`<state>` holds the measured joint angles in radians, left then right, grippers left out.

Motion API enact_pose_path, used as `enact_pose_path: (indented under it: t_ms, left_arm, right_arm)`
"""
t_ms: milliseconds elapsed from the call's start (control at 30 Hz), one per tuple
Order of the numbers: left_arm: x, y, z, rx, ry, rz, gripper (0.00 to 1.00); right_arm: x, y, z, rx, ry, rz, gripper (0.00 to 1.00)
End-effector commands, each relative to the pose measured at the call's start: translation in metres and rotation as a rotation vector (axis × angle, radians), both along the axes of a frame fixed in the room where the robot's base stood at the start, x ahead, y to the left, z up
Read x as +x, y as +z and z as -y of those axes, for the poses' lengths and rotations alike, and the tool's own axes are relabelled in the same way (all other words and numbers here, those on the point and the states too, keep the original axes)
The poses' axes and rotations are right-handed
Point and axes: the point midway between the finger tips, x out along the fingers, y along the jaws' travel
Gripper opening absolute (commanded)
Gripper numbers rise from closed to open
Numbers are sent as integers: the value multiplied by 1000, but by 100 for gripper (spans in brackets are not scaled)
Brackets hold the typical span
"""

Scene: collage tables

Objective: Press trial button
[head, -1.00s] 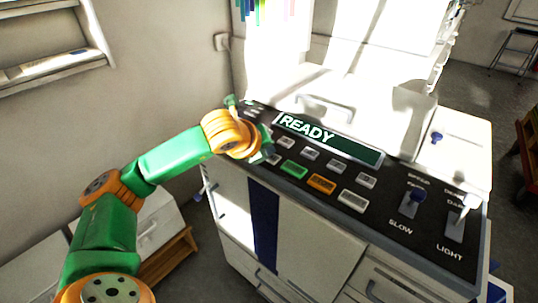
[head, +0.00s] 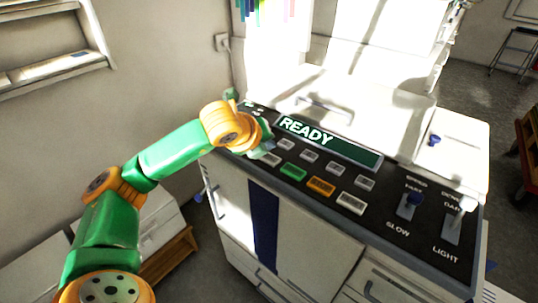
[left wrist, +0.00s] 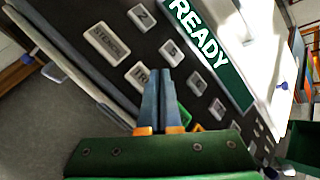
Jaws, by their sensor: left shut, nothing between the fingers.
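The trial button is a light grey key in the front row of the dark control panel (head: 400,225), beside the green button (head: 293,171). It shows in the left wrist view (left wrist: 137,75) with the letters "TRI" visible and the rest hidden behind my fingers. My left gripper (left wrist: 162,76) is shut and empty, its fingertips over or right beside this button. I cannot tell whether they touch it. In the head view my left gripper (head: 264,147) is at the panel's left end, largely hidden by its own wrist. My right gripper is not in view.
A display reading "READY" (head: 330,140) lies behind the keys. An orange button (head: 321,186) and a white button (head: 351,202) continue the row. A stencil button (left wrist: 107,43) sits beside the trial button. Slide levers (head: 408,205) stand at the panel's right.

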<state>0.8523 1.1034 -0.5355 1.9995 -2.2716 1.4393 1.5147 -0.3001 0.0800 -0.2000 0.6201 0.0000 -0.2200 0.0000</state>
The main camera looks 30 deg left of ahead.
Motion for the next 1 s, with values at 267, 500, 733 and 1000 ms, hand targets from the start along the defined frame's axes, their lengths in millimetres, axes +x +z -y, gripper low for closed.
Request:
enact_pose_path:
  t_ms: [267, 500, 733, 1000]
  left_arm:
    - [0, 33, 0, 0, -1, 1, 0]
    - [0, 42, 0, 0, 0, -1, 0]
    - [0, 42, 0, 0, 1, -1, 0]
    - [0, 42, 0, 0, 1, -1, 0]
  right_arm:
    - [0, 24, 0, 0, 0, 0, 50]
    - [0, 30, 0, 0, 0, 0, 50]
    - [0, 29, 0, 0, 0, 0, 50]
    - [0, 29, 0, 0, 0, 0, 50]
